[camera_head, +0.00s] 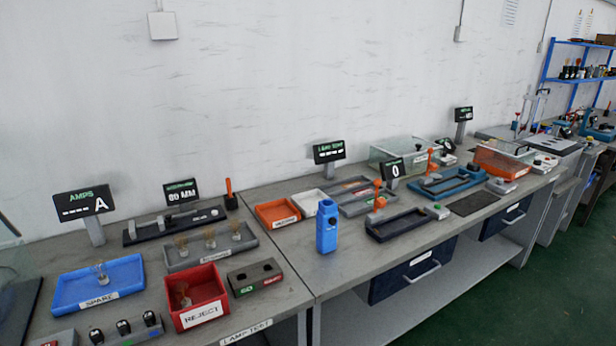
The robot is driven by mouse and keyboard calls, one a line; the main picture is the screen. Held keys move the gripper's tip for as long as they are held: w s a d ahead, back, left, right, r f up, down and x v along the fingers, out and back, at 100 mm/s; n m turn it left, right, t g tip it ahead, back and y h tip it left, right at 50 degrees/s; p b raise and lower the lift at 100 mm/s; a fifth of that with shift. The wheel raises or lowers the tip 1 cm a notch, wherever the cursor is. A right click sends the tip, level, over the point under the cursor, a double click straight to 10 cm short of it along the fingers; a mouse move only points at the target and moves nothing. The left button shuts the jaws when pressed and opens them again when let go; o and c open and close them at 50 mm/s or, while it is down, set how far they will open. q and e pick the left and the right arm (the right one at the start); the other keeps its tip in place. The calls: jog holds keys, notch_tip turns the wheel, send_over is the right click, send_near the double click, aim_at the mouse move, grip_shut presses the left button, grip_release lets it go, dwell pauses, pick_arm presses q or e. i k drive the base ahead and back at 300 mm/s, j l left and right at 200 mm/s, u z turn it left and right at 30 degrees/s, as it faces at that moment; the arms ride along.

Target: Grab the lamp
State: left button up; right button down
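Several small clear lamps show on the left bench. One lamp (101,274) stands in the blue tray (70,299) labelled SPARE. Another lamp (184,294) is inside the red bin (180,318) labelled REJECT. Several more, with brownish tops, stand in a row in the grey tray (190,262) behind the bin; one of these lamps (209,238) is in the middle of the row. The frame does not show which lamp is meant. Neither of my grippers is in view.
A tall blue device (327,228) stands near the bench's front edge. A grey block (254,278) with two dark holes sits right of the red bin. Displays line the back. Orange (277,213) and white trays stand further right. The bench is bare around the LAMP TEST label (246,332).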

aim_at(98, 268)
jog(key=u, duration=1.35)
jog(key=k+l+z, duration=0.1)
jog(key=z, duration=0.35)
